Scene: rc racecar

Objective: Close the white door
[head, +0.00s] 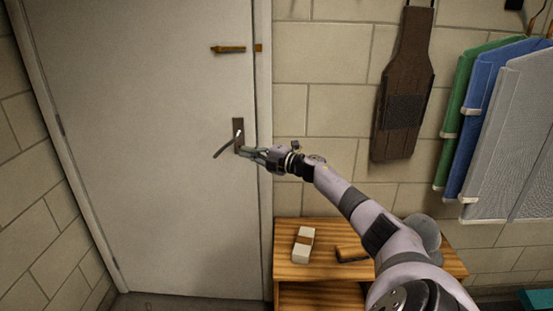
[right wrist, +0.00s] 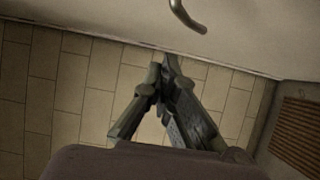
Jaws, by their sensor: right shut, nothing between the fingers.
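The white door (head: 150,140) fills the left of the head view. It stands in its frame and looks flush or nearly flush; I cannot tell whether it is latched. Its lever handle (head: 225,145) sits on a dark plate near the right edge and also shows at the top of the right wrist view (right wrist: 186,16). A brass bolt (head: 230,49) is higher up on the door. My right gripper (head: 243,151) is shut and empty, right by the handle plate; contact is unclear. In the right wrist view its fingertips (right wrist: 163,62) meet. My left gripper is out of view.
A wooden bench (head: 345,267) stands against the brick wall under my right arm, with a white and brown block (head: 304,245) and a brush-like object (head: 351,253) on it. A brown board (head: 402,90) and green, blue and grey hanging panels (head: 484,125) are on the wall at right.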

